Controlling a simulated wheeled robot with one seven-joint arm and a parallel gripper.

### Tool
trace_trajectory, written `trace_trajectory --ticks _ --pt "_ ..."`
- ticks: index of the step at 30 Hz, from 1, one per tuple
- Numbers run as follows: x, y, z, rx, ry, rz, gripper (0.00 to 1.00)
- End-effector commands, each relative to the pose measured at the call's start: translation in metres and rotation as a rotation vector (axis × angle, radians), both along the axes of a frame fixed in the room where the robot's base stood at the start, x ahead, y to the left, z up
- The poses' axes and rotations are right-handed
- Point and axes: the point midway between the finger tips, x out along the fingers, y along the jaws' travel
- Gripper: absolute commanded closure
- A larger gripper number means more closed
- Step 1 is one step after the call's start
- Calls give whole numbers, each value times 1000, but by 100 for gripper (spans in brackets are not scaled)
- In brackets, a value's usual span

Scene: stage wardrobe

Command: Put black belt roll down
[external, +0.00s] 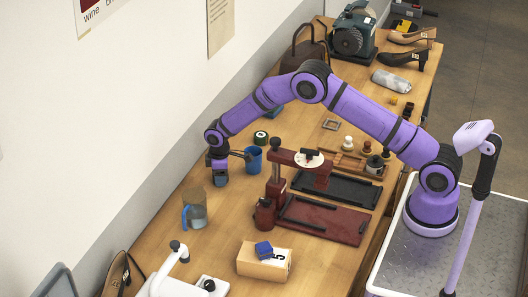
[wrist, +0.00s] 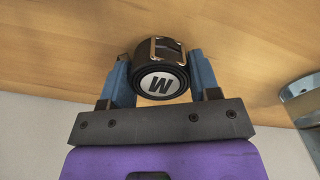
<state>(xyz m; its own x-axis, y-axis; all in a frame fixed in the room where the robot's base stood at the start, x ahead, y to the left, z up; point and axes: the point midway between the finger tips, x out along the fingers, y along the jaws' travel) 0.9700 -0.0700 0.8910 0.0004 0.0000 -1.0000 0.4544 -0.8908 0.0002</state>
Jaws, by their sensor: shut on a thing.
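The black belt roll (wrist: 160,52) is a coiled dark strap with a metal buckle and a silver end disc marked with a letter, W or M. It sits between the two blue fingers of my gripper (wrist: 160,78) in the wrist view, and the fingers are shut on it. In the external view my gripper (external: 220,179) points down over the wooden table (external: 165,235), near the wall side. The roll is hard to make out there. I cannot tell whether it touches the table top.
A jug with a blue handle (external: 195,210) stands in front. A red press (external: 275,190) is to the right. Some bare wood lies around the gripper.

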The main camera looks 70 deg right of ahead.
Motion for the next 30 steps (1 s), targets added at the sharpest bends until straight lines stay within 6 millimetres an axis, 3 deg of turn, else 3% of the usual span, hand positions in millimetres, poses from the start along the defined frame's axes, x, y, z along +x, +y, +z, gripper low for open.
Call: trace_trajectory --ticks 1,2,4,5,17,30 --pt "0 0 -2 0 0 0 69" --pt "0 0 -1 0 0 0 37" --pt "0 0 -1 0 0 0 21" --pt "0 0 -1 0 0 0 18" --pt "0 0 9 0 -1 0 18" --pt "0 0 91 0 -2 0 18"
